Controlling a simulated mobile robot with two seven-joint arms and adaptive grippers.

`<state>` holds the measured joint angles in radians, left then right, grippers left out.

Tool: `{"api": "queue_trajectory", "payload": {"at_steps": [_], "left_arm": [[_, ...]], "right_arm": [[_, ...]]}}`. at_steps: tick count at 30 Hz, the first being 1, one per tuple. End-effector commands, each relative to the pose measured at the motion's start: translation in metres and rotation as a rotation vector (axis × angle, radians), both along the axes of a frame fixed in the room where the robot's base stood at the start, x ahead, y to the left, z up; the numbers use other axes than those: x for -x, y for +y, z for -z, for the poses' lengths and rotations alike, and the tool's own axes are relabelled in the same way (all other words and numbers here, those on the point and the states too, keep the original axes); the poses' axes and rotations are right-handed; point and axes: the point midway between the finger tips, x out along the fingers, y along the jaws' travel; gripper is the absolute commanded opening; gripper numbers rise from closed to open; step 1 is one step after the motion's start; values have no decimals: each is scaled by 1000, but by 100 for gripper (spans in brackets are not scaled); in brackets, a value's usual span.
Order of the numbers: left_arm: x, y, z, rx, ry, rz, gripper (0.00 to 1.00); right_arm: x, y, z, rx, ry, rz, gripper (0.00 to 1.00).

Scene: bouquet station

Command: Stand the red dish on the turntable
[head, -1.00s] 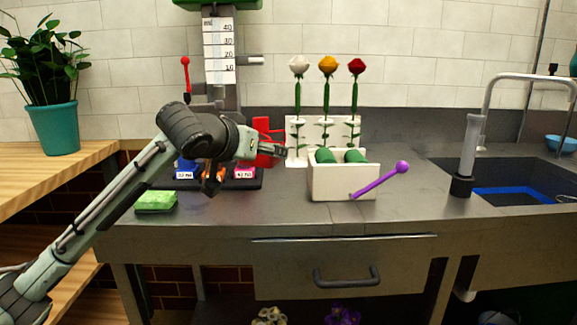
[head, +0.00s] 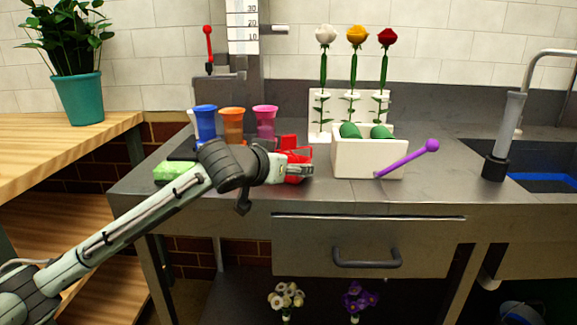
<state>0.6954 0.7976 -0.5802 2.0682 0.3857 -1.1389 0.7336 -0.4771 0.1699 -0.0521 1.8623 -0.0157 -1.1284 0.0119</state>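The red dish (head: 293,157) shows in the head view at the front middle-left of the grey counter, partly hidden by my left gripper (head: 307,171). The gripper's fingers are at the dish, and it appears shut on it. The dish looks tilted up on edge; whether it touches the counter cannot be told. I cannot make out a turntable in this view. My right gripper is not in view.
Blue (head: 205,124), orange (head: 232,125) and pink (head: 265,121) cups stand behind my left arm. A green sponge (head: 174,171) lies at left. A white box (head: 366,160) with a purple stick (head: 405,160) stands right of the dish. The counter's right-middle is clear.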

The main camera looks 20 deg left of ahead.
Motion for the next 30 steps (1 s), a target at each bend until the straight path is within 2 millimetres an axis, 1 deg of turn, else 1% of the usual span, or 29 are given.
{"api": "queue_trajectory", "payload": {"at_steps": [3,8,9,14,22,25,28,30], "left_arm": [[0,0,-3,1,-6,0,26],[0,0,0,0,-4,0,26],[0,0,2,0,-1,-1,66],[0,0,1,0,-2,-1,86],[0,0,1,0,-2,-1,86],[0,0,-4,0,-3,0,86],[11,2,-6,1,-3,1,86],[22,3,-11,-1,-3,1,86]], "right_arm": [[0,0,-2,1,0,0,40],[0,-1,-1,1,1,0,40],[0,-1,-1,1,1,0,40],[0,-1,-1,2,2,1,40],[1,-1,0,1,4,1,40],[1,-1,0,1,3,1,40],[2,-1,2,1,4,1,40],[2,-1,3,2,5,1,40]]}}
